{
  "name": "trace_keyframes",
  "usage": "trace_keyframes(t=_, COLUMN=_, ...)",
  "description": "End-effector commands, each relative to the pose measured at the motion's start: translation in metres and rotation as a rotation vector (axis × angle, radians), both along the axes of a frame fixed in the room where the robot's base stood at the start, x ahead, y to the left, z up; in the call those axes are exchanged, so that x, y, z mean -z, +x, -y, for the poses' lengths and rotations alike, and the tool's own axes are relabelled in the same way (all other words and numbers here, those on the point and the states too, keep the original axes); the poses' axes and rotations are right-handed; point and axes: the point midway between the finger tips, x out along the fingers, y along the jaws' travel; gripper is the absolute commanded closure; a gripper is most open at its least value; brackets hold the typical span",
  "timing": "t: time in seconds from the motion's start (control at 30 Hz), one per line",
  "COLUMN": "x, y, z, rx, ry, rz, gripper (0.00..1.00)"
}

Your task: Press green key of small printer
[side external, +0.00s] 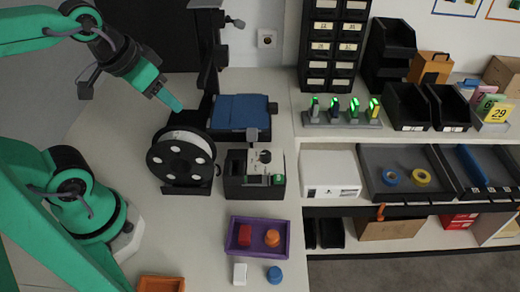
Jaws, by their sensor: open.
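The small printer (236,186) is a dark box with a light top, standing on the bench at the picture's middle. Its green key (278,179) shows as a small green spot at the front right of the box. My gripper (174,103) is up and to the left of the printer, pointing down and right, apart from the key. It is open, with nothing seen between its jaws. The gap between its fingers is hard to make out from this side.
A black-and-white spool (182,160) stands just left of the small printer. A tall black machine with a blue plate (241,112) is behind it. A purple tray (233,251) with red and orange pieces lies in front. Shelves with bins (406,110) are on the right.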

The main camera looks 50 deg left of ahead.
Motion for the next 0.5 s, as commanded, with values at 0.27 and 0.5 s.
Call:
trace_keyframes(t=0.27, x=0.0000, y=0.0000, z=0.0000, rx=0.000, ry=0.000, rz=0.000, gripper=1.00)
trace_keyframes(t=0.5, x=0.0000, y=0.0000, z=0.0000, rx=0.000, ry=0.000, rz=0.000, gripper=1.00)
